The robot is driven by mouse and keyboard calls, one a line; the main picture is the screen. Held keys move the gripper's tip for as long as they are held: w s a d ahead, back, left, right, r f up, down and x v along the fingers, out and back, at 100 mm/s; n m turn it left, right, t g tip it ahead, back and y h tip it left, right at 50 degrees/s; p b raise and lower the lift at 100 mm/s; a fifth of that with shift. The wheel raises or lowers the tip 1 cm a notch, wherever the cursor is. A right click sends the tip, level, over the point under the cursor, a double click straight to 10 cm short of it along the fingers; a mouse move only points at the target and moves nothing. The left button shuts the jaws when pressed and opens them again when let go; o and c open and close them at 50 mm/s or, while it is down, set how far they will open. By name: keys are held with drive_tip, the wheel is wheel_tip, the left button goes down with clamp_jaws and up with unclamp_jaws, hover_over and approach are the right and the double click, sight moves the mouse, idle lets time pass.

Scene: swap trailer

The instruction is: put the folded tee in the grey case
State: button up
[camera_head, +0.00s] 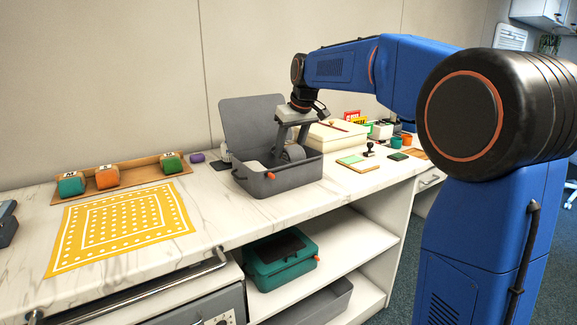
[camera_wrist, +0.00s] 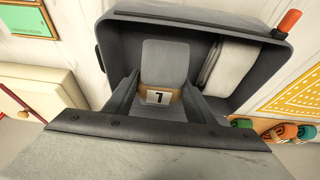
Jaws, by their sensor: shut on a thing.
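The grey case (camera_head: 285,183) stands on the marble counter with its lid (camera_head: 245,118) raised. It also shows in the wrist view (camera_wrist: 273,66), with an orange latch on its front. My gripper (camera_head: 289,152) reaches down inside the case and is shut on a grey rounded bundle (camera_head: 294,153), seemingly the folded tee. A pale folded cloth (camera_wrist: 226,66) lies along the case's right side in the wrist view.
A wooden rack (camera_head: 122,178) with teal, orange and green bundles stands at the back left. A yellow patterned cloth (camera_head: 120,226) lies in front. A cream box (camera_head: 335,138) stands close right of the case. A teal case (camera_head: 281,262) is on the shelf below.

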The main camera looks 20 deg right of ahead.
drive_tip(key=shift+f, duration=2.85)
drive_tip(key=shift+f, duration=0.1)
drive_tip(key=o, duration=1.1)
